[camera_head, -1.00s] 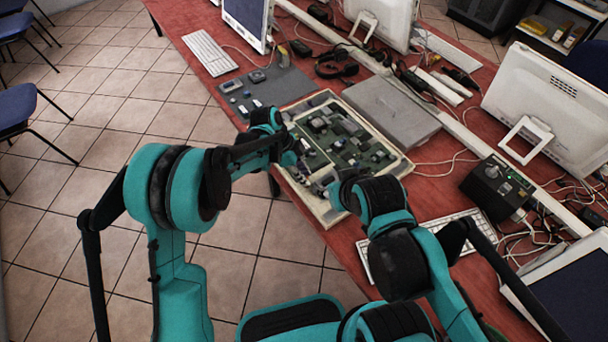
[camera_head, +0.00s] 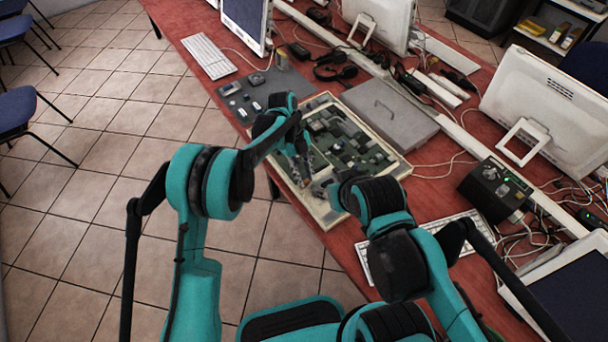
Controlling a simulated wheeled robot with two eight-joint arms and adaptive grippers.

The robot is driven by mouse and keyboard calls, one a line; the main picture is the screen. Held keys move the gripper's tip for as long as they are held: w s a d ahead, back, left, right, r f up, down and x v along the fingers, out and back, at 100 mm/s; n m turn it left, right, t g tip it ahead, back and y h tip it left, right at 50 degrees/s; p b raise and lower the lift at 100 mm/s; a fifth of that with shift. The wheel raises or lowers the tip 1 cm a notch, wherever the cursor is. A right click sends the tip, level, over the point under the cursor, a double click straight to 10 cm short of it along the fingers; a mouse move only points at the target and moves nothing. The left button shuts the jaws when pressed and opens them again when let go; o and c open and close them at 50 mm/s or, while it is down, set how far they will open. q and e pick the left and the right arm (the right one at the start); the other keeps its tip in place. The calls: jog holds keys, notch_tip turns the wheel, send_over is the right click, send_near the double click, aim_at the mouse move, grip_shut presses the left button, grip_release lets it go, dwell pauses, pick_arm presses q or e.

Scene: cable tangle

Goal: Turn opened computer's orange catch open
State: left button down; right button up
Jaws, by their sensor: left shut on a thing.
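The opened computer (camera_head: 385,150) lies flat on the red table, its cream rim around a green board with grey and dark parts. My left gripper (camera_head: 304,172) reaches down over the left part of the board. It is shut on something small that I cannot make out. The orange catch is too small or too hidden to pick out.
A grey cover panel (camera_head: 392,112) lies behind the computer. A grey mat (camera_head: 262,88) with small parts lies to its left. A white keyboard (camera_head: 440,240) is at the near right, beside a black control box (camera_head: 494,188). Monitors and cables crowd the table's far side.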

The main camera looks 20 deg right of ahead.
pick_arm(q)
jog(key=shift+m, duration=0.4)
jog(key=c, duration=1.6)
grip_release()
jog(key=shift+w+r, duration=0.1)
jog(key=v, duration=1.1)
jog(key=shift+w+r, duration=0.2)
jog(key=shift+r, duration=0.2)
jog(key=shift+d, duration=0.15)
